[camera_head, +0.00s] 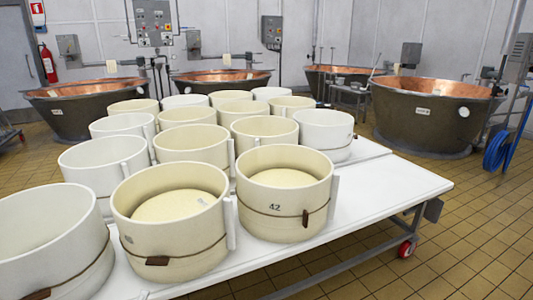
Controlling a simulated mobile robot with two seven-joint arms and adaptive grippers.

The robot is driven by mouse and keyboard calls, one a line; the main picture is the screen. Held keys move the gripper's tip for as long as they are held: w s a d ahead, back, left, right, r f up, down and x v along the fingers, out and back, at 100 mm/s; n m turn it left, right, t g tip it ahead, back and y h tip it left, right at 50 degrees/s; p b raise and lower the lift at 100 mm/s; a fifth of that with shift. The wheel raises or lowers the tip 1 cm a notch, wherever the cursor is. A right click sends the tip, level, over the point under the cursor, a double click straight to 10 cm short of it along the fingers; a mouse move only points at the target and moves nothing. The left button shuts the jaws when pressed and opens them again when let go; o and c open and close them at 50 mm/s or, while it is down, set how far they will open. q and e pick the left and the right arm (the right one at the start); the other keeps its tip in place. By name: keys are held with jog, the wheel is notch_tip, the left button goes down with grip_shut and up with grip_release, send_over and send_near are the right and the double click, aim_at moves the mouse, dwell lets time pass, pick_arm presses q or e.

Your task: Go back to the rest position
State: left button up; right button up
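Neither of my grippers and neither of my arms shows in the head view. A long white table (405,188) stands in front of me. It carries several round moulds in rows, some cream and some white. The nearest cream moulds are one marked 42 (285,225) and one to its left (172,255), each with a cord round it and a pale layer inside. A white mould (45,240) at the left edge is cut off by the frame. Whether my grippers hold anything is hidden.
Large copper-lined vats (425,125) stand behind the table along the back wall. The table has a red-wheeled caster (405,249) at its right corner. A blue hose (495,150) hangs at the far right. The tiled floor (470,240) right of the table is clear.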

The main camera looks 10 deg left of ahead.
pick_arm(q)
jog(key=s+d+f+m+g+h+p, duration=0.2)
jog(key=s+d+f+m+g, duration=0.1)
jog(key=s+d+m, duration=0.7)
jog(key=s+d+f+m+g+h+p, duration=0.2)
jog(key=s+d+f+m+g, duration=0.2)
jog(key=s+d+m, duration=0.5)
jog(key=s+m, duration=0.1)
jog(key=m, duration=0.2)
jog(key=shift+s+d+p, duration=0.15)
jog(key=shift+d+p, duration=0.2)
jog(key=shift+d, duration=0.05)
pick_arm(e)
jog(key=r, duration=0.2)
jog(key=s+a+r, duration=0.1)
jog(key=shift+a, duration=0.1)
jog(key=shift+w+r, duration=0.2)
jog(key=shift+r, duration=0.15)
